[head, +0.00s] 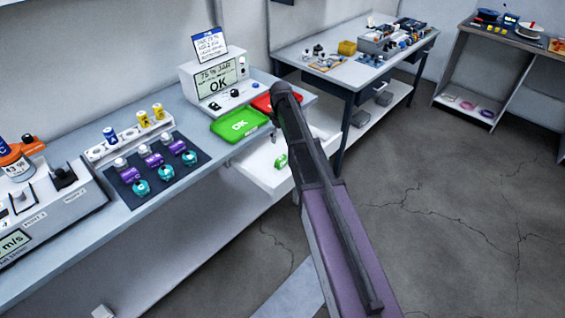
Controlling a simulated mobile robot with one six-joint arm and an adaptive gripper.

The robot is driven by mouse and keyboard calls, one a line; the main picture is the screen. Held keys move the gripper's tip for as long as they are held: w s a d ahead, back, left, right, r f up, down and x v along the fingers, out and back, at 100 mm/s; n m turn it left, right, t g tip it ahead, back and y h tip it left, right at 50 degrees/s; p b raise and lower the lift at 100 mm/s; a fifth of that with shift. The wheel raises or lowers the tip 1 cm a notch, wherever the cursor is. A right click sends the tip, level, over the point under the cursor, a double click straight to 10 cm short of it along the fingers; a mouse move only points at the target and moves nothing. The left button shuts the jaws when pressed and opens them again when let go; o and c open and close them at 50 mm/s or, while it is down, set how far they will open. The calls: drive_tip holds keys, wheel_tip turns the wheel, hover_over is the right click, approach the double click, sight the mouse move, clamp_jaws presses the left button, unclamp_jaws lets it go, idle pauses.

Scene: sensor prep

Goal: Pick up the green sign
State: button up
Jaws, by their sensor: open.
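A small green block-like piece with pale markings (281,161), which may be the green sign, lies in an open white drawer (262,178) under the bench. Its markings are too small to read. A larger flat green tray marked OK (238,124) sits on the bench above the drawer. My arm reaches up from the bottom right, and its dark far end shows over the bench edge, right of the green piece. My gripper's fingers do not show; they may be hidden behind the arm.
A red tray (262,104) lies partly behind my arm. A white tester with an OK screen (214,80) stands behind the green tray. A dark mat (128,189) holds several purple and teal parts at left. Open floor lies at right before another table (345,82).

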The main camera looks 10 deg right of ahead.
sight(281, 157)
drive_tip(key=shift+f+b, duration=4.2)
drive_tip(key=shift+f, duration=0.1)
drive_tip(key=shift+f, duration=0.1)
drive_tip(key=shift+w+f+b, duration=0.15)
drive_tip(key=shift+f+b, duration=2.35)
drive_tip(key=shift+b, duration=0.15)
drive_tip(key=c, duration=1)
